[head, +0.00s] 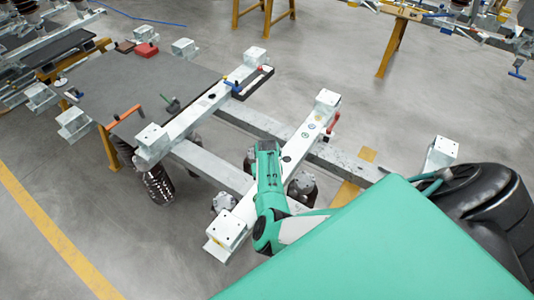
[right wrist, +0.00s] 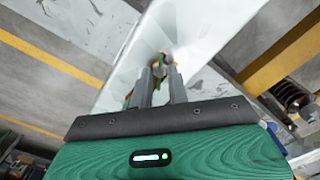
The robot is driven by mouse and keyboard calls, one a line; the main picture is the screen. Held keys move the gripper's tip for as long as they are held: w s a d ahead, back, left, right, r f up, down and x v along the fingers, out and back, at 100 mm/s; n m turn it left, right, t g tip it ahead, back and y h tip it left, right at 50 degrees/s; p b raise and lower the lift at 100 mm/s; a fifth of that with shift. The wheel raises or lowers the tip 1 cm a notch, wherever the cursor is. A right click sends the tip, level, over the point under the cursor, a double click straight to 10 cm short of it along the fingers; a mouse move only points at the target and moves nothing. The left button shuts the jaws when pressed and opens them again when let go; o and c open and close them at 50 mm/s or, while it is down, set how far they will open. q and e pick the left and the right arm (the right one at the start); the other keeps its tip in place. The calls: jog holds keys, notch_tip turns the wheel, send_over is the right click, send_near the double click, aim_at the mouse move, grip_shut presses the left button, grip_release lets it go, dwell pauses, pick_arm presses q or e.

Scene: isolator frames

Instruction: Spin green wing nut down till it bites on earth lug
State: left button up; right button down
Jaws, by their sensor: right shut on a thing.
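My right gripper (right wrist: 164,80) has its two fingers close together around a small thing on the white beam (right wrist: 145,50). Small green and orange bits show beside the fingertips, and a blurred metal end shows just beyond them. The green wing nut is mostly hidden there, and I cannot make out its wings. I cannot make out the earth lug under it. In the head view my right gripper (head: 268,165) is over the middle of the nearer white beam (head: 300,142), with its fingertips hidden by its own body. My left gripper is not in view.
A red handle (head: 333,122) stands on the same beam, towards its far end. A second white beam (head: 187,125) lies to the left, by a grey table (head: 150,82) with an orange bar (head: 125,115) and a small green item (head: 172,103). Brown insulators (head: 157,185) stand below.

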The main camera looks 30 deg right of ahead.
jog(key=shift+w+d+r, duration=0.15)
jog(key=shift+w+r, duration=0.05)
jog(key=shift+r, duration=0.05)
dwell(0.3)
jog(key=c, duration=1.6)
grip_release()
jog(key=shift+o, duration=1.3)
jog(key=shift+s+f, duration=0.1)
jog(key=shift+s, duration=0.05)
